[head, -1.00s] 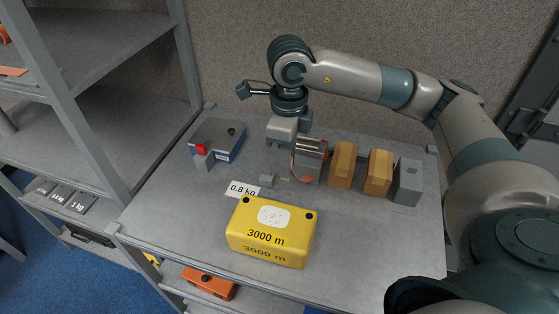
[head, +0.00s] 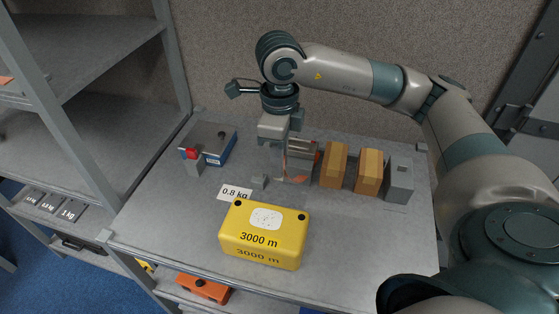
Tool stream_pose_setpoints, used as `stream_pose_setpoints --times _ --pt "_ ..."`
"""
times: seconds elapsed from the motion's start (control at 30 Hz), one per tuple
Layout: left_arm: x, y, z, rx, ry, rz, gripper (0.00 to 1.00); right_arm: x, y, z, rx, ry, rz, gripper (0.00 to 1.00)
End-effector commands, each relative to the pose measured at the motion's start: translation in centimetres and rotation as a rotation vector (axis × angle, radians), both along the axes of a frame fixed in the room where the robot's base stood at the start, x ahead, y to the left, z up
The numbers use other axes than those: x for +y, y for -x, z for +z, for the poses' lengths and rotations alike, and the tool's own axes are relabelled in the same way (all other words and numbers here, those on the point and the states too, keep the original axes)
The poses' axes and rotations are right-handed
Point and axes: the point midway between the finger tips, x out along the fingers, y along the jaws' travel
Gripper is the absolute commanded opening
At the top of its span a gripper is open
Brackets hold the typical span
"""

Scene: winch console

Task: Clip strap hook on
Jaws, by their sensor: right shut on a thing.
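My right gripper (head: 274,147) points down over the middle of the grey console top. It is shut on the strap's hook end, which is too small and too covered by the fingers to make out. An orange-red strap (head: 297,179) lies low beside the fingers and runs toward a silver winch drum (head: 303,149) just to the right. A small grey block (head: 259,182) sits on the top, a little left of and in front of the gripper; I cannot tell whether the hook touches it. My left gripper is not in view.
A yellow 3000 m box (head: 263,249) stands in front, with a 0.8 kg label (head: 235,193) behind it. A blue-grey box (head: 214,142) and a red-topped post (head: 192,160) are left. Two wooden blocks (head: 334,165) and a grey block (head: 399,180) stand right. The front right is clear.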

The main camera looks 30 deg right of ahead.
Motion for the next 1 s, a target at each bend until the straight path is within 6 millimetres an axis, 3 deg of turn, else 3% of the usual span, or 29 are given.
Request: stream_pose_setpoints --times 0.5,1.0 --pt "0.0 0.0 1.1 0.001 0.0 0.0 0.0 0.0 0.0 2.7 0.0 0.0 0.0 0.0" --pt "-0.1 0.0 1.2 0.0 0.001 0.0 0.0 0.0 0.0 3.0 0.0 0.0 0.001 0.0"
